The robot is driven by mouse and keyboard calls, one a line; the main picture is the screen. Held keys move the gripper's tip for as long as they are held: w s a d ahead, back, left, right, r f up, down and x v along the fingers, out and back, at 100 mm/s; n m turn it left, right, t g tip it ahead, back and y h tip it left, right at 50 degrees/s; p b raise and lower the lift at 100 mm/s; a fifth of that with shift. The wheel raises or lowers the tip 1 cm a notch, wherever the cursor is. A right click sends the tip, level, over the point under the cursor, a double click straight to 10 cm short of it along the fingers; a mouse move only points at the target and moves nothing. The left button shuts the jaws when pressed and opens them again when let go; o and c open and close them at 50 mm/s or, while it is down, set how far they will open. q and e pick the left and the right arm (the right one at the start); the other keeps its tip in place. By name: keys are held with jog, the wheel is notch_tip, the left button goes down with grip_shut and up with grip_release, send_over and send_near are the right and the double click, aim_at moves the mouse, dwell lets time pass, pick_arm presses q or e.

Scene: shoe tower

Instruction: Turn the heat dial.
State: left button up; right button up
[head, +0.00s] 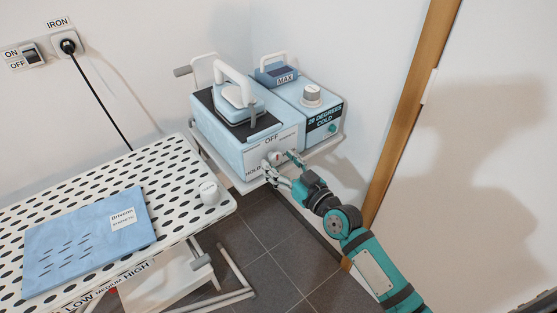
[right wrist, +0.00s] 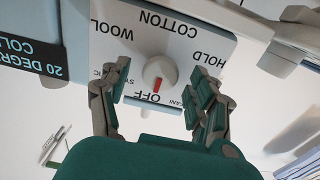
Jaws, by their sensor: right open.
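The heat dial (right wrist: 160,71) is a round pale knob with a red mark, on the white front panel of the light blue iron station (head: 230,145). In the right wrist view, which is upside down, the red mark points at OFF. WOOL, COTTON and HOLD are also readable; other labels are partly hidden by my fingers. My right gripper (head: 281,166) is in front of this panel. In the right wrist view its open fingers (right wrist: 161,85) stand on either side of the dial, with a gap to each side. My left gripper is not in view.
The perforated ironing board (head: 175,165) with blue cloth (head: 85,240) is at left. A wooden door frame (head: 400,100) is at right.

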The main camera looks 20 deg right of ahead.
jog(key=shift+w+a, duration=0.25)
jog(key=shift+w, duration=0.25)
jog(key=c, duration=1.2)
